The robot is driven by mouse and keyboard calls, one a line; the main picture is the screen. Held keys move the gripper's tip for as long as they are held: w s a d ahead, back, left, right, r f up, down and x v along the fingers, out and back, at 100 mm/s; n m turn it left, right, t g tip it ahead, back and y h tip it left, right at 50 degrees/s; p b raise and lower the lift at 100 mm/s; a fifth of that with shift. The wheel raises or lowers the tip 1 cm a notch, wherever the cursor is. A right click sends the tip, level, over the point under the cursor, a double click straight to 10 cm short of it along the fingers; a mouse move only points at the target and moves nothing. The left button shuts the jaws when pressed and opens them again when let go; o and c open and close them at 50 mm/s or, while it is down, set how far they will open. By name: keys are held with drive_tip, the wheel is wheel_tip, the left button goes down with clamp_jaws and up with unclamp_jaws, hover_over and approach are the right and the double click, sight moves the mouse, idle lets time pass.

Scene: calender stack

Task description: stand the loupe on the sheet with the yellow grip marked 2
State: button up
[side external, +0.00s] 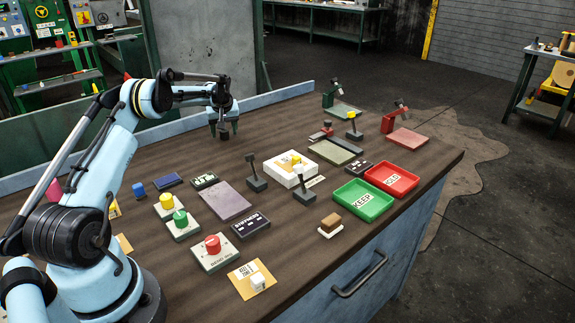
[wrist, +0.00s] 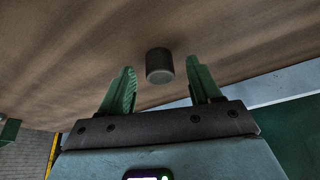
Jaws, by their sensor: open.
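A small dark cylinder, which looks like the loupe (wrist: 159,65), shows in the wrist view just beyond and between my fingertips. In the side view it (side external: 223,147) is below my gripper (side external: 223,127), near the back left of the bench. My gripper is open, with its two green fingers apart (wrist: 158,92) and nothing clamped between them. Several sheets lie on the bench: purple (side external: 226,201), olive (side external: 336,152), green (side external: 343,111) and pink-red (side external: 408,137). A yellow-topped dark stand (side external: 353,130) is beside the olive sheet. I cannot read any 2.
A white box (side external: 290,178) with a yellow piece, two dark upright stands (side external: 257,184) and green (side external: 350,211) and red (side external: 406,186) trays occupy the middle and right. Push buttons (side external: 212,245) line the front left. A low blue rail (side external: 275,96) edges the back.

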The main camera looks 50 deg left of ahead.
drive_tip(key=shift+a+f, duration=0.1)
drive_tip(key=shift+f, duration=0.15)
drive_tip(key=shift+c, duration=0.3)
clamp_jaws()
drive_tip(key=shift+r, duration=0.15)
